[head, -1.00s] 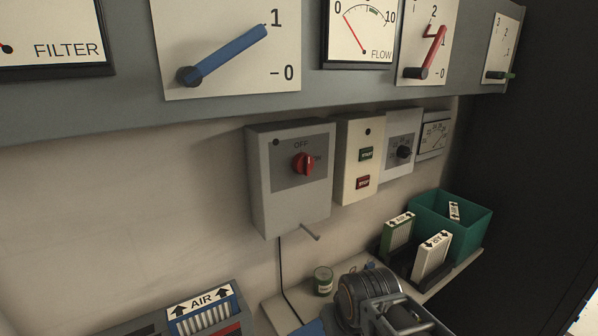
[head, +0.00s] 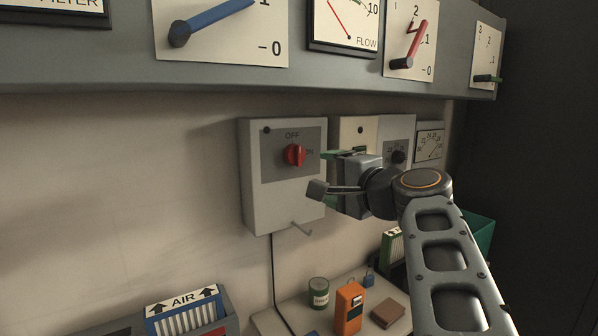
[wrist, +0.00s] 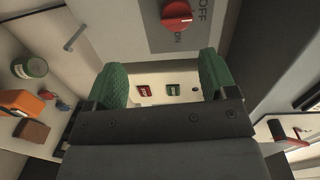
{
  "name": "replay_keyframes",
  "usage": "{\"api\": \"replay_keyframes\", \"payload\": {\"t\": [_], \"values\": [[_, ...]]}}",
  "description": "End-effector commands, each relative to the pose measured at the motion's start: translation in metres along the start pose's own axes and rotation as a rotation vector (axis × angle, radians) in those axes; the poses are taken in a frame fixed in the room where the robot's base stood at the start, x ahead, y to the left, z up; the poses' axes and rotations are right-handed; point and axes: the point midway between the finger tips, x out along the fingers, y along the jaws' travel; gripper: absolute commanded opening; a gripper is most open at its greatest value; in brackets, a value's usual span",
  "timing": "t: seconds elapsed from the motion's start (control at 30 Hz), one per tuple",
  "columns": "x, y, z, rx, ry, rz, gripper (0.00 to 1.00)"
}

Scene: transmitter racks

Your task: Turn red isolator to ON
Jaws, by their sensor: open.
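The red isolator knob (head: 294,155) sits on a grey wall box (head: 262,208), on a plate marked OFF above and ON to the right. In the wrist view the knob (wrist: 176,15) is at the top, and its white mark points toward OFF. My gripper (head: 328,176) is just right of the box in the head view, apart from the knob. Its green-padded fingers (wrist: 163,75) are spread with nothing between them.
A cream box with green and red buttons (wrist: 144,91) stands beside the isolator box, mostly behind my gripper. A panel with levers and gauges (head: 120,92) overhangs above. A peg (head: 301,228) sticks out below. An orange device (head: 349,308) and a green can (head: 319,292) stand on the shelf.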

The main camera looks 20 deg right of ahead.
Motion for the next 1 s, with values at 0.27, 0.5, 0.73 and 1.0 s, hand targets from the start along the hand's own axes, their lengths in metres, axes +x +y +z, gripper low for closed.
{"api": "replay_keyframes", "payload": {"t": [0.27, 0.5, 0.73, 1.0], "values": [[0.021, -0.019, -0.009, 0.044, 0.019, -0.07, 0.78], [0.068, -0.022, -0.01, 0.043, 0.018, -0.067, 0.78], [0.105, -0.024, -0.011, 0.041, 0.021, -0.066, 0.78], [0.127, -0.024, -0.012, 0.039, 0.023, -0.067, 0.78]]}}
